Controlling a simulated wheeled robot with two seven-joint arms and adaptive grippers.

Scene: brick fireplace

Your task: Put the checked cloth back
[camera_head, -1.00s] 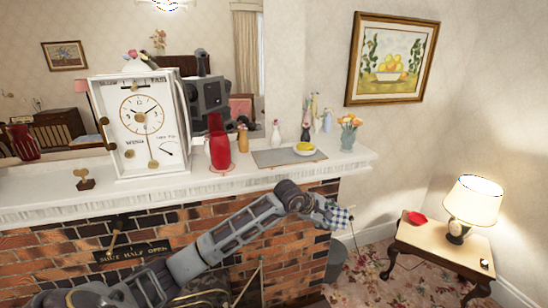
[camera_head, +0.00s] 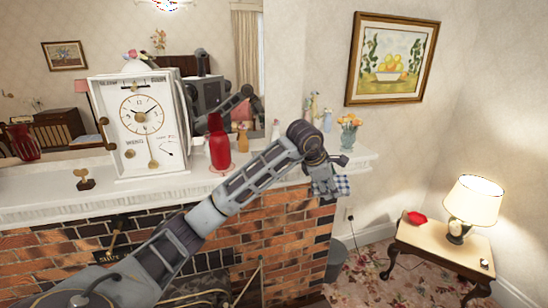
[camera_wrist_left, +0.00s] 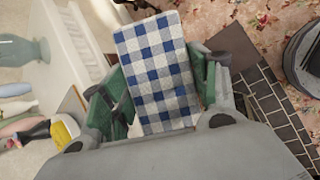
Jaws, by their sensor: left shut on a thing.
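The blue-and-white checked cloth (camera_wrist_left: 160,65) hangs between the green-padded fingers of my left gripper (camera_wrist_left: 160,95) in the left wrist view. The gripper is shut on it. In the head view my left gripper (camera_head: 325,188) is at the front edge of the mantel, near its right end. A small part of the checked cloth (camera_head: 342,185) shows beside it there. My left arm hides the grey mat and yellow dish in the head view. The yellow thing (camera_wrist_left: 66,130) shows partly in the left wrist view. My right gripper is not in view.
The white mantel (camera_head: 60,205) carries a white clock box (camera_head: 150,120), a red vase (camera_head: 219,148) and a flower vase (camera_head: 348,138). Several small figures stand near the wall. A side table (camera_head: 430,243) with a lit lamp (camera_head: 472,202) is at right. A bin (camera_head: 336,258) stands below.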

